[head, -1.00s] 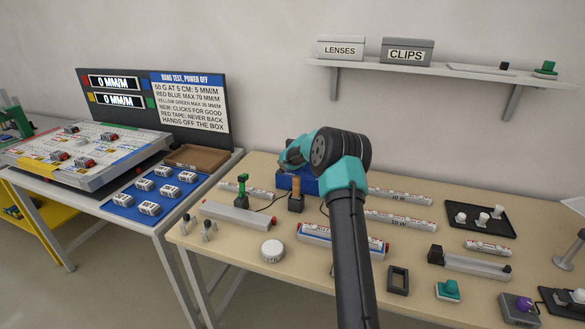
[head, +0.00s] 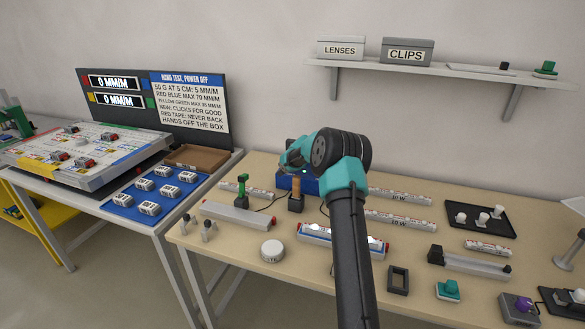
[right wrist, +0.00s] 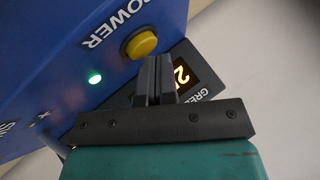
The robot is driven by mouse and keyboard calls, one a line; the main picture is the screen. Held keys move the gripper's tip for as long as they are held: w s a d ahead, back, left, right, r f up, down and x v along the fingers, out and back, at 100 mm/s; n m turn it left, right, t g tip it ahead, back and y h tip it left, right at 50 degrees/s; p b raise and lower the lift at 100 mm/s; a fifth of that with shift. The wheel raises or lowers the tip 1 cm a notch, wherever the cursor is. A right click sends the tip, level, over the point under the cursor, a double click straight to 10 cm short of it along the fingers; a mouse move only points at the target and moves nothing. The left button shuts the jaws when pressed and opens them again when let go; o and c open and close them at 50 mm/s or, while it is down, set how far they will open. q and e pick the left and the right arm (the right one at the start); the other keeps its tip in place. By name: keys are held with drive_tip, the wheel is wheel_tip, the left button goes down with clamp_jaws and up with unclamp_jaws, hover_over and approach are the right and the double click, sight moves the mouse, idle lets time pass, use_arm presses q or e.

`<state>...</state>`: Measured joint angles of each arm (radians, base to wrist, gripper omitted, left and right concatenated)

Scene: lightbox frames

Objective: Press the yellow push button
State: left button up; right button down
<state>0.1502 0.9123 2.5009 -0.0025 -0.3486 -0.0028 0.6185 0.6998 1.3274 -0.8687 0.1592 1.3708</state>
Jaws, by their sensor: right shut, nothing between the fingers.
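The yellow push button (right wrist: 141,43) sits on a blue box (right wrist: 75,60) beside the word POWER in the right wrist view. A green light (right wrist: 95,79) glows on the same face. My right gripper (right wrist: 156,60) is shut and empty, its fingertips right beside the button's lower edge. I cannot tell whether they touch it. In the head view the blue box (head: 309,187) stands at the back of the table, partly hidden by my right arm. The button and fingertips are hidden there. My left gripper is not in view.
A dark display (right wrist: 180,75) with orange digits lies behind the fingers. A tube fixture (head: 320,236), a round white puck (head: 272,250) and several marked tubes lie on the beige table (head: 240,285). A shelf (head: 450,73) hangs above.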

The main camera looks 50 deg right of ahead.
drive_tip(key=shift+f, duration=0.2)
drive_tip(key=shift+r, duration=0.4)
idle(0.5)
drive_tip(key=shift+r, duration=3.05)
